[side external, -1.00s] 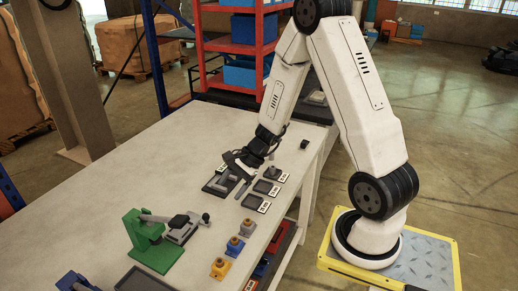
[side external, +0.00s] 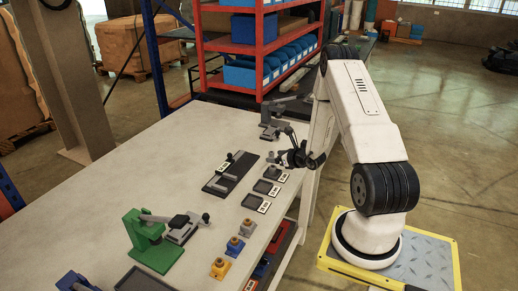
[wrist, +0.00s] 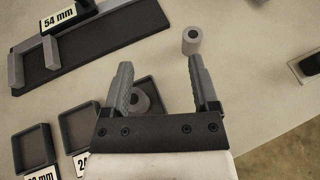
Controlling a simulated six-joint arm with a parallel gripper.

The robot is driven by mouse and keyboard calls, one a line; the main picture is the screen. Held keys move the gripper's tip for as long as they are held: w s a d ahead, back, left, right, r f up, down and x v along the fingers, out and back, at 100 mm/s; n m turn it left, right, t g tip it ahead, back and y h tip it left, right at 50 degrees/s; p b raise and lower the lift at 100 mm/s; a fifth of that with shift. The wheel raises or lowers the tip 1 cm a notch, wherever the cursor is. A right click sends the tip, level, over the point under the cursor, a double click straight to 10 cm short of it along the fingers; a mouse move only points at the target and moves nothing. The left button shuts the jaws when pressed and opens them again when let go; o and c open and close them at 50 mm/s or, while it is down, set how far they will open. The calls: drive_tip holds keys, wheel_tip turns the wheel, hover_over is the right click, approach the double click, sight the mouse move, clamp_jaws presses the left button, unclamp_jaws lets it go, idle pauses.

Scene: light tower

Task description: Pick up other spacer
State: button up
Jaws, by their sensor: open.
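My gripper (wrist: 160,62) is open and empty above the table, with its two grey fingers spread. In the side view my gripper (side external: 284,157) is beside the small trays. One grey round spacer (wrist: 192,40) with a dark hole shows just beyond the right fingertip in the wrist view. Another grey spacer (wrist: 140,102) is in a dark square tray (wrist: 150,84), between the fingers and close to the gripper body, which partly hides it. In the side view a spacer (side external: 272,172) shows in the far tray.
A dark fixture (wrist: 118,30) labelled 54 mm carries grey blocks. Two other dark trays (wrist: 33,148) lie near it. A green stand (side external: 150,245), a grey device (side external: 275,120) and coloured blocks (side external: 235,246) also stand on the table. The table's left area is clear.

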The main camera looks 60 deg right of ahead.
sight(272, 152)
drive_tip(key=s+d, duration=0.1)
drive_tip(key=s+d+f+m+h, duration=0.1)
drive_tip(key=shift+d+m+h, duration=0.3)
drive_tip(key=shift+x, duration=1.35)
drive_tip(key=shift+x, duration=2.6)
clamp_jaws()
